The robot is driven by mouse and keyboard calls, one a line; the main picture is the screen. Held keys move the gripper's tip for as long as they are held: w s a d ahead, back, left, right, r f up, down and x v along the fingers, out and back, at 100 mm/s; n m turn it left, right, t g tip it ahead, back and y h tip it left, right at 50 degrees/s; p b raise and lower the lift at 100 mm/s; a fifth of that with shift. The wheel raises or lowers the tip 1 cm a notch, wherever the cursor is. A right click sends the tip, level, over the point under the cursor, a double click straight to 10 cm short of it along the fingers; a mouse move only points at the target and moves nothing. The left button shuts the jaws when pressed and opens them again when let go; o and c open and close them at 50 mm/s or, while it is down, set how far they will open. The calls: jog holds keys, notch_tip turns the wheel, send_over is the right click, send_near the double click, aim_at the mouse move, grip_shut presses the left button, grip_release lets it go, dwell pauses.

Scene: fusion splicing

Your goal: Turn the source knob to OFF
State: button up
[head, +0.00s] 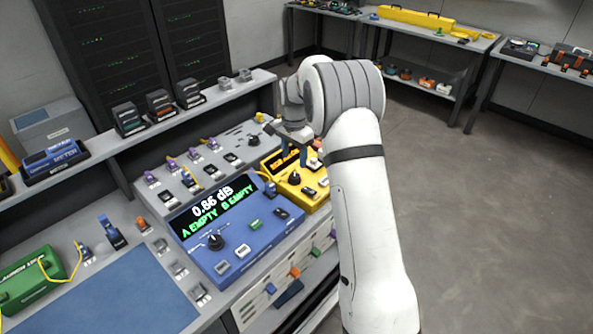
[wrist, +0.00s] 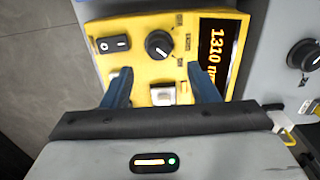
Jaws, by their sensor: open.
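The source knob (wrist: 159,45) is a round black knob on the yellow source box (wrist: 140,28), seen in the wrist view beside a rocker switch (wrist: 112,43). A pale mark on the knob appears to point toward the lower right, near the lower label. In the head view my gripper (head: 294,156) hangs over the yellow box (head: 318,194).
Several small connectors and a cable sit on the bench behind. A white button (wrist: 162,94) lies below the knob. Open floor (head: 480,220) is to the right.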

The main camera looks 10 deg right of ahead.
aim_at(295, 175)
notch_tip(295, 175, down, 7)
jog(key=shift+f+p, duration=0.1)
jog(key=shift+p, duration=0.35)
jog(key=shift+c, duration=0.3)
jog(key=c, duration=0.9)
jog(key=shift+d, duration=0.15)
